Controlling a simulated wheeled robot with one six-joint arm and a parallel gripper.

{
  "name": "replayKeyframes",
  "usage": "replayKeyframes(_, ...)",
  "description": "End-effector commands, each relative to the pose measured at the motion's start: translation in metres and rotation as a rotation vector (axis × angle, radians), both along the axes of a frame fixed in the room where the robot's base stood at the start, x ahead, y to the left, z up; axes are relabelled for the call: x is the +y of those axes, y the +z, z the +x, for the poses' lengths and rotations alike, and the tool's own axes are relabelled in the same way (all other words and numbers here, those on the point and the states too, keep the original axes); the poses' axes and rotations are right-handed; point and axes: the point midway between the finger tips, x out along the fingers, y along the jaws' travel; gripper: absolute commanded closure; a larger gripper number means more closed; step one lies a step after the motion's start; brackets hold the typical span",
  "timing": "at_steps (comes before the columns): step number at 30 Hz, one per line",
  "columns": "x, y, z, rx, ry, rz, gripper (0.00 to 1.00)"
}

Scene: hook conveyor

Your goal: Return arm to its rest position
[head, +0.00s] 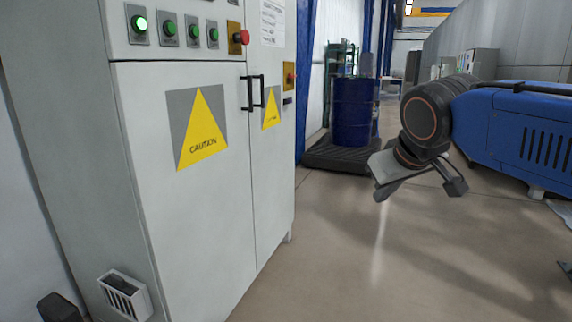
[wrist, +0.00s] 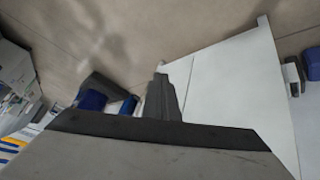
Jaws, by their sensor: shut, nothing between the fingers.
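My gripper (head: 386,190) hangs in open air right of the grey control cabinet (head: 180,220) in the head view, tilted down with its arm coming in from the right. Its fingers look closed together with nothing between them. In the wrist view the dark fingers of my gripper (wrist: 162,98) show as one narrow block, with the pale cabinet (wrist: 240,85) behind and to the right. The gripper looks clear of the cabinet. Part of the fingers is hidden behind the gripper body in the wrist view.
The cabinet has green lit buttons (head: 140,24), a red button (head: 242,37) and yellow caution signs (head: 202,135). A blue drum (head: 354,110) stands on a black pallet (head: 325,155) behind. A blue machine (head: 520,135) is at the right. The floor (head: 370,260) between is clear.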

Motion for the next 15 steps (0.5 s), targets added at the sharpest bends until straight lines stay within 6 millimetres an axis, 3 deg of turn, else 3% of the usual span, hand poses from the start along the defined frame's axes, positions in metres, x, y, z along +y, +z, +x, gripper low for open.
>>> replayKeyframes(1,-0.018,-0.023,-0.019,0.029,-0.035,0.011,1.00)
replayKeyframes(6,-0.056,-0.098,-0.081,0.122,-0.137,0.063,1.00)
replayKeyframes(12,-0.078,-0.174,-0.144,0.208,-0.238,0.125,1.00)
replayKeyframes(15,-0.082,-0.197,-0.162,0.232,-0.268,0.146,1.00)
